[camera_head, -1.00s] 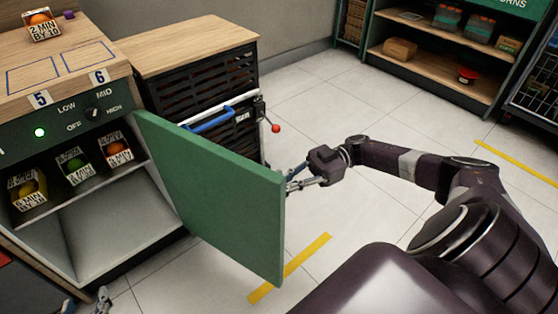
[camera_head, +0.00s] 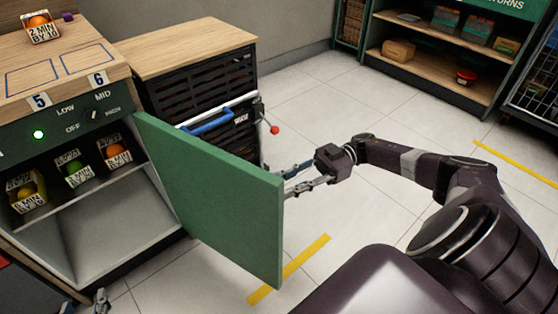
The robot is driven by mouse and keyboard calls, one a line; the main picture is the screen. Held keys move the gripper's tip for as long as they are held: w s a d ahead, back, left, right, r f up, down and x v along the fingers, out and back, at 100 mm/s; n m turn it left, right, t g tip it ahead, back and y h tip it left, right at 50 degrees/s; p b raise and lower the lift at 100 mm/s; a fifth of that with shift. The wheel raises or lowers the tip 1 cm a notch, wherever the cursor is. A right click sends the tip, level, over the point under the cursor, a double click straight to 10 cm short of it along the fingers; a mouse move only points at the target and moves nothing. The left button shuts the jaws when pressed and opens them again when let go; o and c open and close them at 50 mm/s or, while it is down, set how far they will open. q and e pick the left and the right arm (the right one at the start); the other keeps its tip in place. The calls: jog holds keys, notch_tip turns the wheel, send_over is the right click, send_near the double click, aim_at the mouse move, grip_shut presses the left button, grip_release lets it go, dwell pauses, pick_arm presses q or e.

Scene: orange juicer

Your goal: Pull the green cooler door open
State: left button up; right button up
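The green cooler door (camera_head: 215,195) stands swung wide open, its flat face toward me. The open cooler shows a white lower compartment (camera_head: 110,225) and a shelf with boxed fruit. My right gripper (camera_head: 291,183) is at the door's free right edge, partly behind it. Its two fingers are spread apart, with the tips at or behind the edge; I cannot tell if they touch the door. No handle shows on this side. Part of my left gripper (camera_head: 101,301) shows small at the bottom left, below the cooler, mostly out of frame.
A dark slatted cabinet (camera_head: 205,85) with a blue handle (camera_head: 207,122) and a red-knobbed lever (camera_head: 274,129) stands behind the door. Fruit boxes (camera_head: 75,170) sit on the cooler shelf. A shelf unit (camera_head: 430,75) stands at the back right. The tiled floor between is clear.

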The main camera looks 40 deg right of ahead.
jog(key=d, duration=0.5)
jog(key=shift+s, duration=0.4)
jog(key=shift+s+f, duration=0.1)
